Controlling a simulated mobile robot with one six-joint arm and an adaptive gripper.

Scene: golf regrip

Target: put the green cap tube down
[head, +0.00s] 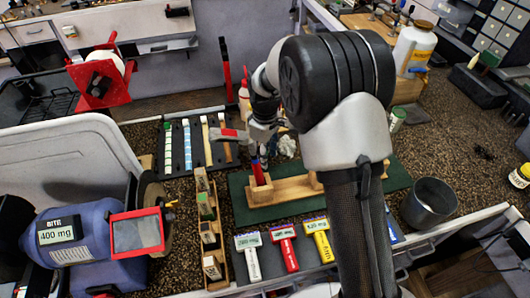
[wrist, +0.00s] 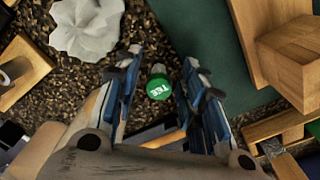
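The green cap tube (wrist: 160,86) shows in the wrist view with its round cap, marked "TEE", facing the camera. It is between the two blue-padded fingers of my gripper (wrist: 157,85), with a visible gap on each side of the cap. The fingers look open and apart from it. The tube's lower end and what it rests on are hard to make out. In the head view my gripper (head: 262,135) is over the brown speckled counter, left of the arm, and I cannot make out the tube there.
A white crumpled cloth (wrist: 87,28) lies close by. A wooden block (head: 285,190) stands on a green mat (head: 236,200).

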